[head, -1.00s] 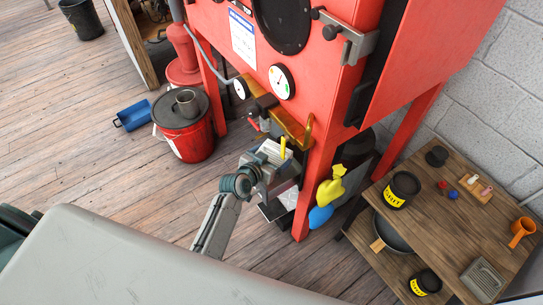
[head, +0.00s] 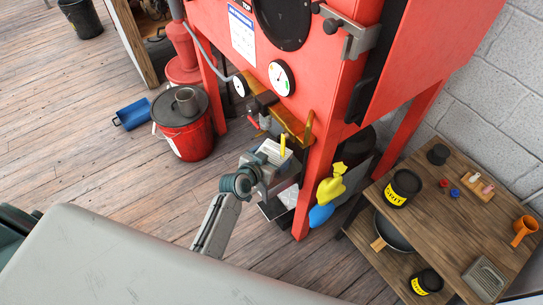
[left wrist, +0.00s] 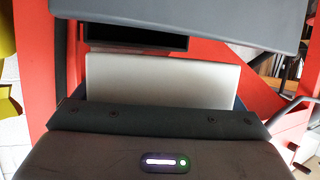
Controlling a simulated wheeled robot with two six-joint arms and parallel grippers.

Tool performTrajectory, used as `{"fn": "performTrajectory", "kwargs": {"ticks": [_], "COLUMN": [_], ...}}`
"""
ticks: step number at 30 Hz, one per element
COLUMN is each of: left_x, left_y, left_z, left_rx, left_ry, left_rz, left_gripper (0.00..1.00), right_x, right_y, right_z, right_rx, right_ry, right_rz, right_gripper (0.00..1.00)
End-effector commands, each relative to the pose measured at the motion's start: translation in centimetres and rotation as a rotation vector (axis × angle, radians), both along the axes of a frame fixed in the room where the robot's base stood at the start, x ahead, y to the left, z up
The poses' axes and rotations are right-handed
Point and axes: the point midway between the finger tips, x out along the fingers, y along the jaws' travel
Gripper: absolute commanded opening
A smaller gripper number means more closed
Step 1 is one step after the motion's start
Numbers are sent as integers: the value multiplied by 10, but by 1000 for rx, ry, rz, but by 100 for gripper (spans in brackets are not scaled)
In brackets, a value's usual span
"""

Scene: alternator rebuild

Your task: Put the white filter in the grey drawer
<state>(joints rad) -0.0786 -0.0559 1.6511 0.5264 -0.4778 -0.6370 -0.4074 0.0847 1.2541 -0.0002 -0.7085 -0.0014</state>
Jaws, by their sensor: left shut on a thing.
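The white filter (head: 271,153) shows as a pale block with a ribbed top in the head view, beside the red cabinet's leg. My left gripper (head: 268,169) is shut on it. In the left wrist view a plain pale face (left wrist: 162,82), seemingly the filter's, shows between the dark gripper parts. What looks like the grey drawer (head: 273,213) is below the gripper, under the cabinet, partly hidden by my gripper; a pale surface shows in it. The filter is above it and apart from it. My right gripper is not in view.
The red cabinet (head: 322,190) stands close to the gripper, with gold pipework and gauges above. A red bucket (head: 184,135) stands left. A wooden bench (head: 440,225) stands right. Floor between is clear.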

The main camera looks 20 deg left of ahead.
Motion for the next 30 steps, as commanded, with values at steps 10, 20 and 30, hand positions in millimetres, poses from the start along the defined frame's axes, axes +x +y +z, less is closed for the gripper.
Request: {"fn": "performTrajectory", "kwargs": {"ticks": [10,20,30], "left_x": [0,0,-44], "left_y": [0,0,13], "left_z": [-1,5,28], "left_rx": [0,0,2], "left_ry": [0,0,0], "left_rz": [0,0,0], "left_gripper": [100,100,100], "right_x": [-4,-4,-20], "right_y": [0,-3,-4], "right_z": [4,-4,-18], "right_rx": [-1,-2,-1], "right_ry": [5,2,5], "right_rz": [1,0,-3], "right_gripper": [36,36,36]}}
